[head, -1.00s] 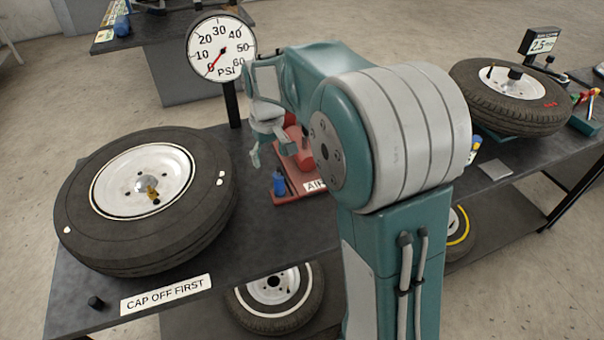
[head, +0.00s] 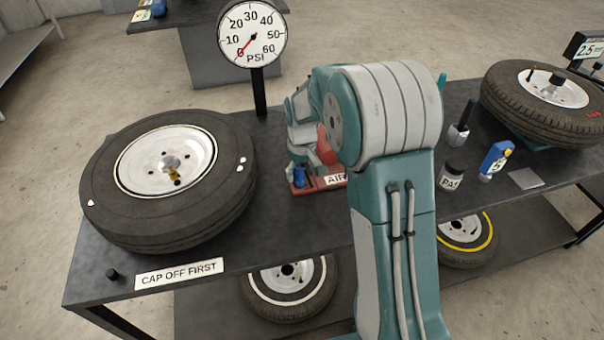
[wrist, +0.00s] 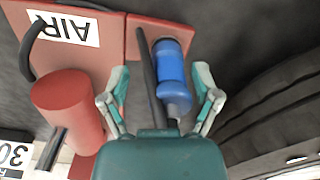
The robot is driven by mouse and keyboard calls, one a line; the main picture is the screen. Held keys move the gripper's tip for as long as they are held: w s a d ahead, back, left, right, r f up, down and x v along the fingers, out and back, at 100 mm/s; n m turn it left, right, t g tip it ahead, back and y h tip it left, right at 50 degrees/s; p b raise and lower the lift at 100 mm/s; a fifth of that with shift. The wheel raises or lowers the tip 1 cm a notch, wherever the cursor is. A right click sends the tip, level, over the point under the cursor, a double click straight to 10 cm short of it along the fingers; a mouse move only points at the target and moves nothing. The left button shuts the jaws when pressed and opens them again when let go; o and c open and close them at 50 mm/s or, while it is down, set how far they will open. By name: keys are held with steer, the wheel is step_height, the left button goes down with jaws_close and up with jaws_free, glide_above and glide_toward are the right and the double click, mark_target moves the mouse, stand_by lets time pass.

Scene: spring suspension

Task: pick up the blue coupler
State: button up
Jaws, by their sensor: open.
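The blue coupler (wrist: 173,72) is a small blue cylinder with a grey end. In the wrist view it lies between the two spread fingers of my gripper (wrist: 163,98), alongside a dark hose or rod, and no finger visibly touches it. In the head view the coupler (head: 299,177) stands at the left end of the red AIR base (head: 318,187). My gripper (head: 300,150) is just above it there, with its fingers partly hidden by my arm. My gripper is open and empty.
A large tire (head: 110,200) lies on the bench to the left, near the CAP OFF FIRST sign (head: 179,274). The PSI gauge (head: 252,35) stands behind on a post. A red cylinder (wrist: 66,105) is close beside one finger. Bottles and another tire (head: 500,90) are at right.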

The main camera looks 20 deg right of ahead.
steer(key=shift+a+f, duration=0.2)
steer(key=shift+f, duration=0.25)
steer(key=shift+a+f, duration=0.1)
steer(key=shift+a, duration=0.35)
steer(key=shift+d, duration=0.35)
jaws_close()
